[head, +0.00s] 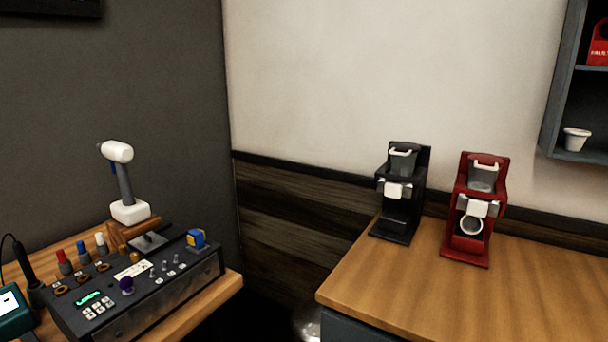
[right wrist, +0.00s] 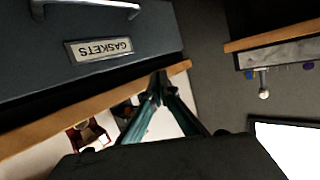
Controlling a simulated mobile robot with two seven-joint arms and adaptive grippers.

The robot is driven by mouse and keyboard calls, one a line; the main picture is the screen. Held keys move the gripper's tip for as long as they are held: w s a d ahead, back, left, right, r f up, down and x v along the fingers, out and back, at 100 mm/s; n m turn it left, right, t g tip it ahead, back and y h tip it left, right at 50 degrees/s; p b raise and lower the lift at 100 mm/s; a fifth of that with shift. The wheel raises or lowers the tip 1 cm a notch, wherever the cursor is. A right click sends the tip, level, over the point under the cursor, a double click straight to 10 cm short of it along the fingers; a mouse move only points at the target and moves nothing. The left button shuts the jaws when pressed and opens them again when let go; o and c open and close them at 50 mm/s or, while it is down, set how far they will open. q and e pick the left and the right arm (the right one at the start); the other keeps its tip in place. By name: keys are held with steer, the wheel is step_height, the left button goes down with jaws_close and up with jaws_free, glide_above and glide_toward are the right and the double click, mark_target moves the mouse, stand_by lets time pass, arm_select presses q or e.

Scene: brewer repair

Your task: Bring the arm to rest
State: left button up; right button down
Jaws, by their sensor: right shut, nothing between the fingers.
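My right gripper (right wrist: 158,88) shows in the right wrist view, its two fingers meeting at the tips. It is shut and holds nothing. It is apart from the dark drawer front labelled GASKETS (right wrist: 100,48) at upper left of that view. Neither gripper shows in the head view, and my left gripper is in no view. In the head view a black brewer (head: 401,195) and a red brewer (head: 477,212) stand upright on the wooden counter (head: 385,290) at the right.
A dark control panel (head: 137,288) with knobs and buttons sits on the left bench. A white-headed device (head: 122,180) stands behind it. A wall shelf (head: 588,68) holds a white cup (head: 576,139). The front of the counter is clear.

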steer(key=s+d+f+n+g+h, duration=0.2)
steer(key=s+d+f+g+h, duration=0.3)
steer(key=s+d, duration=0.35)
steer(key=s+d+f+n+g+h, duration=0.2)
steer(key=s+d+f+h, duration=0.3)
steer(key=s+d+f, duration=0.4)
steer(key=w+a+f+m+t+y, duration=0.2)
steer(key=a+f+y, duration=0.5)
steer(key=a+f, duration=0.5)
steer(key=w+a+t, duration=0.1)
steer(key=a, duration=0.2)
steer(key=shift+w+a+f+m+t+y, duration=0.15)
steer(key=shift+a+f+m+t+y, duration=0.1)
steer(key=shift+a+m+t+y, duration=0.1)
